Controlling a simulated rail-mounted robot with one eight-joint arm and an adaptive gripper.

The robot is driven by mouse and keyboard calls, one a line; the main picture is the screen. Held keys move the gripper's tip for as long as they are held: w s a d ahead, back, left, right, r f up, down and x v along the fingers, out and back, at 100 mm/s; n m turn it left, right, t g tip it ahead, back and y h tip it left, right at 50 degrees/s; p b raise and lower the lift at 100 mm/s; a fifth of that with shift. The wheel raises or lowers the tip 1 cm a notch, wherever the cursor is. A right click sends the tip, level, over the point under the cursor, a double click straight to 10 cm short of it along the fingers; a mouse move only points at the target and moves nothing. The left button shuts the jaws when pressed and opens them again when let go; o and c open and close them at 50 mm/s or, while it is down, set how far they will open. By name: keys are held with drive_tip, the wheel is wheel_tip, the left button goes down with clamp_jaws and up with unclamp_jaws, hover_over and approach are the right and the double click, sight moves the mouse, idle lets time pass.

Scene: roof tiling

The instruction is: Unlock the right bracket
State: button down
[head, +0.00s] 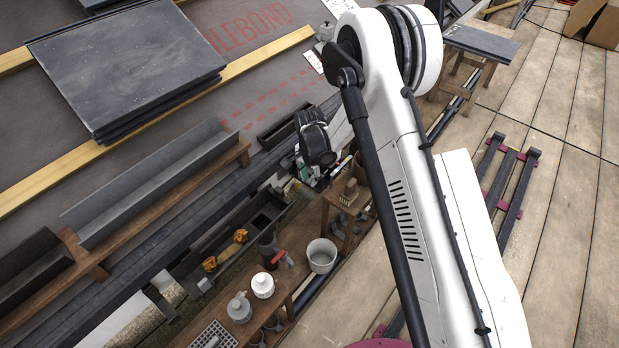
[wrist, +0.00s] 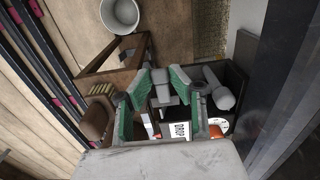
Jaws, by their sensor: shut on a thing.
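My gripper (head: 314,165) is a dark shape at the end of my white arm in the head view, over the tools beside the roof edge. In the wrist view, its green-padded fingers (wrist: 160,97) stand apart with a grey piece (wrist: 164,88) between them. What this piece is, and how the pads meet it, is unclear. A large pale grey surface covers the bottom of the wrist view and hides part of the fingers. I cannot pick out the right bracket with certainty in either view.
A dark open box (wrist: 238,75) with grey parts lies beside the fingers. A wooden stool (head: 347,195) with a brush, a white bucket (head: 321,256) and a bench with white jars (head: 262,285) stand close by. Stacked slates (head: 125,62) and a grey gutter (head: 150,185) lie left.

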drive_tip(key=g, duration=0.1)
drive_tip(key=g+y, duration=0.1)
drive_tip(key=r+y, duration=0.1)
drive_tip(key=shift+w+d+g, duration=0.3)
drive_tip(key=shift+w+g, duration=0.05)
drive_tip(key=shift+g, duration=0.05)
drive_tip(key=shift+w+d+r+g+y, duration=0.15)
drive_tip(key=shift+w+r+g+y, duration=0.05)
drive_tip(key=shift+g+y, duration=0.5)
drive_tip(key=shift+w+d+r+g+y, duration=0.15)
drive_tip(key=shift+r+g+y, duration=0.05)
drive_tip(key=shift+g+y, duration=0.45)
drive_tip(key=shift+g, duration=0.25)
drive_tip(key=c, duration=1.6)
unclamp_jaws()
drive_tip(key=shift+o, duration=0.2)
drive_tip(key=shift+r, duration=0.15)
wheel_tip(320, 180, up, 10)
